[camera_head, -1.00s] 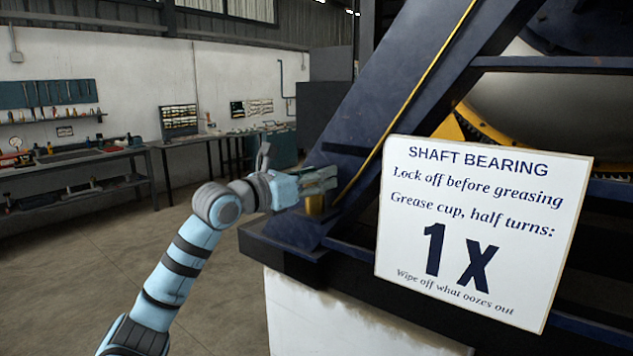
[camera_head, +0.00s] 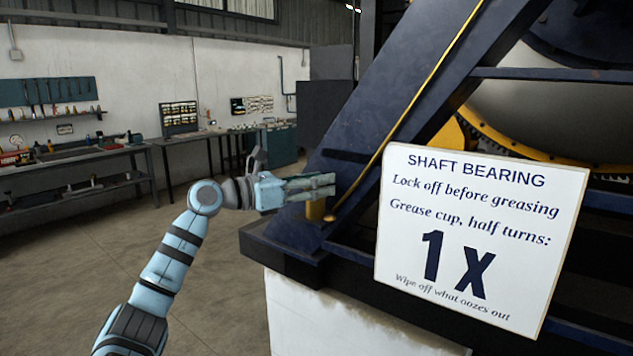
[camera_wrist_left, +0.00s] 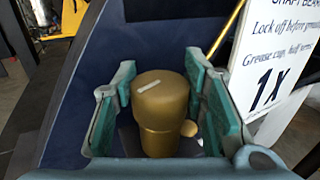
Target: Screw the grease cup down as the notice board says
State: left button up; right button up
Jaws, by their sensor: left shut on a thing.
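The brass grease cup (camera_head: 315,211) stands upright at the foot of the dark blue slanted frame. My left gripper (camera_head: 322,187) comes in from the left with its fingers at the cup. In the left wrist view the cup (camera_wrist_left: 160,108) is between the two teal finger pads, and the gripper is shut on it. A white line marks the cup's top, slanting up to the right. The notice board (camera_head: 480,232) says "Lock off before greasing", "Grease cup, half turns: 1X" and "Wipe off what oozes out". My right gripper is not in view.
A thin yellow pipe (camera_head: 408,105) runs down the slanted frame (camera_head: 400,80) to a small brass knob (camera_head: 330,218) beside the cup. The notice board stands close to the right of the gripper. Workbenches (camera_head: 75,165) line the far wall; the floor at left is clear.

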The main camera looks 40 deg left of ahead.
pick_arm(q)
jog(key=o, duration=1.2)
jog(key=shift+a, duration=0.1)
jog(key=shift+r, duration=0.1)
notch_tip(320, 180, up, 10)
jog(key=shift+f, duration=0.1)
